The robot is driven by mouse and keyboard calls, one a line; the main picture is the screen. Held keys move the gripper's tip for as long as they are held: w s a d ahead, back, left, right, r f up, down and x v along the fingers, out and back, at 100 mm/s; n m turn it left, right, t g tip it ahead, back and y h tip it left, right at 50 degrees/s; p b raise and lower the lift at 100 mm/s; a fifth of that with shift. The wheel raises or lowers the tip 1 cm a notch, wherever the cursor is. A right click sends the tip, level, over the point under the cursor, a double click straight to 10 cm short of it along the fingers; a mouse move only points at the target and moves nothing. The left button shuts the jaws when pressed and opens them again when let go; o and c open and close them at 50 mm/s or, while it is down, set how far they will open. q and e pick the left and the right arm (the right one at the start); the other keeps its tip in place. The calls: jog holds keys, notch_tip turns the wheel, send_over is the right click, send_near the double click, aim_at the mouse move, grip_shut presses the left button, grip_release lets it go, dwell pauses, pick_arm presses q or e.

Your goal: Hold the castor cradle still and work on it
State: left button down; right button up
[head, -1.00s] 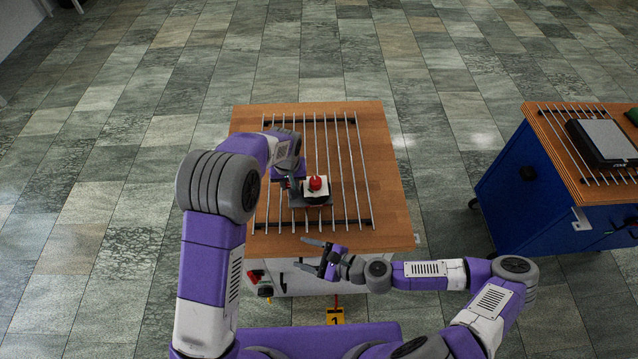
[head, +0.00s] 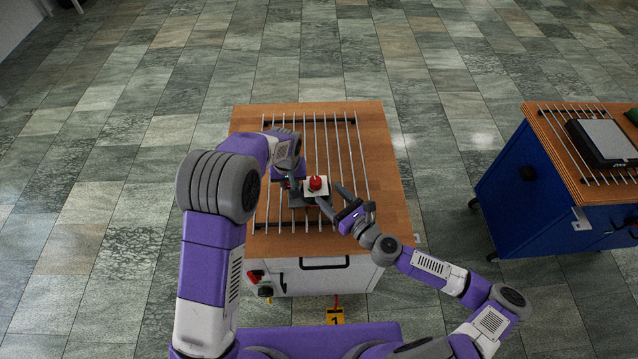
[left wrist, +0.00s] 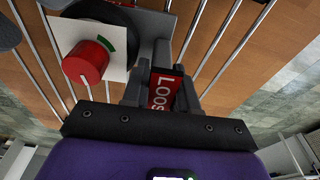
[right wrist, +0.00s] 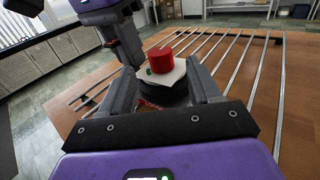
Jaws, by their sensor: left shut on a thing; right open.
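The castor cradle (head: 309,200) is a dark grey block on the barred table top. It bears a black round part (right wrist: 168,93), a white square plate (left wrist: 119,66) with a green arc mark, and a red knob (head: 315,183). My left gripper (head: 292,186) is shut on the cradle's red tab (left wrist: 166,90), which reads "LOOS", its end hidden. My right gripper (head: 332,194) is open at the near right side of the cradle. In the right wrist view its fingers stand on either side of the black part and plate; I cannot tell whether they touch.
Thin metal bars (head: 347,150) run along the wooden table (head: 387,180). Its front has a handle (head: 325,263) and a red knob at left. A blue cabinet (head: 520,180) with another barred top stands to the right. The table's right side is clear.

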aim_at(320, 184)
jog(key=x, duration=0.6)
jog(key=shift+s, duration=0.1)
jog(key=c, duration=1)
jog(key=shift+c, duration=0.2)
jog(key=shift+y, duration=0.3)
